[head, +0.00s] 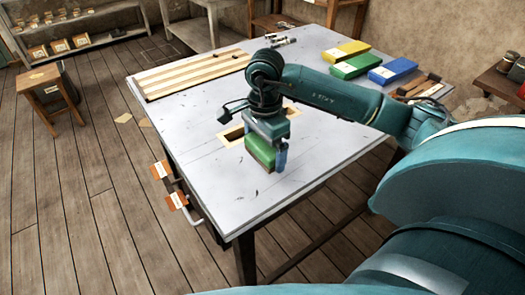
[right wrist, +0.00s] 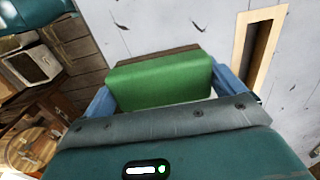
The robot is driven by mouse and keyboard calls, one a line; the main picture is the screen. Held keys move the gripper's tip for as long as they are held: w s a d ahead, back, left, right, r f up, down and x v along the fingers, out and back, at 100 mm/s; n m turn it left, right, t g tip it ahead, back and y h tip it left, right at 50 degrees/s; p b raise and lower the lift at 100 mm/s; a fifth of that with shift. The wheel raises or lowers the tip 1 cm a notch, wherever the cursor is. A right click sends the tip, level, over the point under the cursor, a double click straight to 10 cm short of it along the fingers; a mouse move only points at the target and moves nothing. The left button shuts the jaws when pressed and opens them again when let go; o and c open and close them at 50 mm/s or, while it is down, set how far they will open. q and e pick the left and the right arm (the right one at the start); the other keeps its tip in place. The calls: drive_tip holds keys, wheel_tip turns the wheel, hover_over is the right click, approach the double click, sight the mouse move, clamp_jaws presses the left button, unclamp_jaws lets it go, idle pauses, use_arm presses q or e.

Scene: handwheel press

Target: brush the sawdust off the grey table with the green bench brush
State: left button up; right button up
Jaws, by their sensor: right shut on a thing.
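The grey table (head: 310,170) fills the middle of the head view. My right gripper (head: 267,152) is over its front part, pointing down, shut on the green brush (head: 258,154). In the right wrist view the brush's green body (right wrist: 160,80) sits between the two blue fingers, with a brown strip along its far edge. I cannot tell whether its underside touches the table. Small dark flecks (right wrist: 199,24) are scattered on the grey top; I cannot tell whether they are sawdust or marks. My left gripper is not in view.
A wood-framed slot (head: 231,134) is beside the brush. Pale wooden strips (head: 195,73) lie along the back left. Yellow (head: 346,50), green (head: 352,67) and blue (head: 393,70) blocks lie at the back right. A stool (head: 47,88) stands left. The front right tabletop is clear.

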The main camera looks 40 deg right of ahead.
drive_tip(key=shift+r+p, duration=0.75)
drive_tip(key=shift+r, duration=0.9)
drive_tip(key=shift+f, duration=0.1)
